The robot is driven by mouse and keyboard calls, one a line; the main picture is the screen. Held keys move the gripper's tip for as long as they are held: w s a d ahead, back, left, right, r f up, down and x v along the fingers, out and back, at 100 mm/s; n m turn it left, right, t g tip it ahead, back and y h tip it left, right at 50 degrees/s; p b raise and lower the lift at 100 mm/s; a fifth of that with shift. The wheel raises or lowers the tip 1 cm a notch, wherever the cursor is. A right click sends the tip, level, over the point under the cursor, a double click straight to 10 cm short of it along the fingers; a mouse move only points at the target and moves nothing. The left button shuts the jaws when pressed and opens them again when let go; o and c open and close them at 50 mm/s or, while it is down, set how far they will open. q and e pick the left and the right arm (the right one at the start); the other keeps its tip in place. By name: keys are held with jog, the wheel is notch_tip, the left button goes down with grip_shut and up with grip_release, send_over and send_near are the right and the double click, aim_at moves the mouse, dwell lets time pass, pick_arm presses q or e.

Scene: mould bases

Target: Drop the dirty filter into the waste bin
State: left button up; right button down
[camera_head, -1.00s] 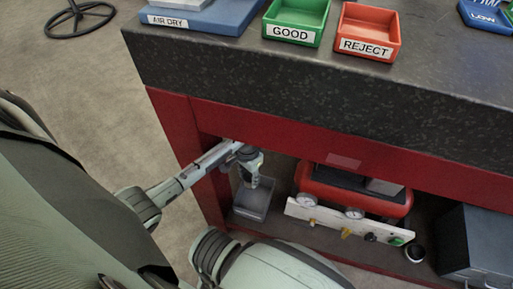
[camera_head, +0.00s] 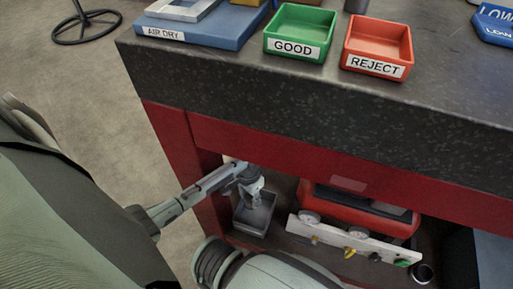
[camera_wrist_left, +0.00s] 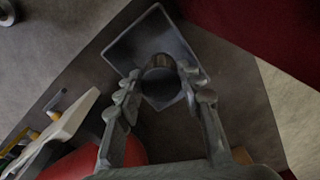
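The waste bin (camera_head: 268,211) is a small grey open square box on the shelf under the bench. In the left wrist view the bin's inner wall (camera_wrist_left: 125,48) shows beyond my fingers. My left gripper (camera_head: 256,196) is over the bin, pointing down. In the wrist view its two fingers (camera_wrist_left: 161,78) stand apart with a gap between them. A small dark brownish round thing, probably the dirty filter (camera_wrist_left: 159,62), shows inside the bin's outline beyond the fingertips; it appears clear of both fingers. My right gripper is not in view.
The red bench frame (camera_head: 290,155) is above my arm. On the bench top are a green GOOD tray (camera_head: 297,45), a red REJECT tray (camera_head: 375,65) and a blue AIR DRY board (camera_head: 200,36).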

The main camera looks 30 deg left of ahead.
pick_arm(q)
jog(key=o, duration=0.5)
jog(key=shift+o, duration=0.2)
notch_tip(320, 180, up, 12)
dwell(0.6)
